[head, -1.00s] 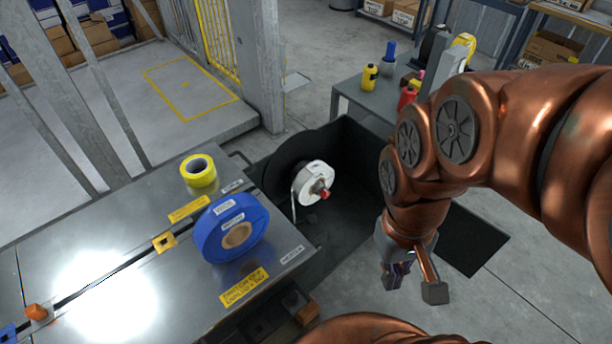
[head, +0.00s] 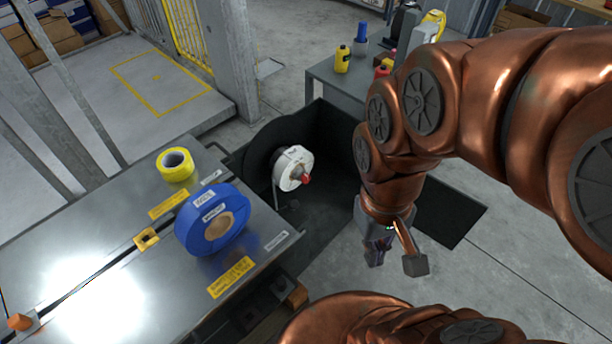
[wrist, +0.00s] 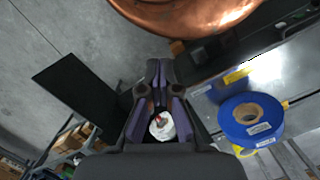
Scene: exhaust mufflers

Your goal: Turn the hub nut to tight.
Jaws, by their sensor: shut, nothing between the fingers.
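The hub nut is a small red piece (head: 304,180) at the front of the hub of a white roll (head: 293,167). The roll sits on a spindle in front of a dark disc. My gripper (head: 375,258) is shut and empty, hanging to the right of and nearer than the nut, clearly apart from it. In the wrist view the fingers (wrist: 160,72) are together, and the white roll (wrist: 162,130) with the red nut (wrist: 160,119) shows between the finger linkages. The nut's exact turn is too small to tell.
A metal bench (head: 60,230) at left carries a blue roll (head: 208,222) and a yellow tape roll (head: 176,163). A black-walled bay (head: 335,150) surrounds the spindle. Behind it a grey table (head: 330,78) holds several bottles. Open floor lies at right.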

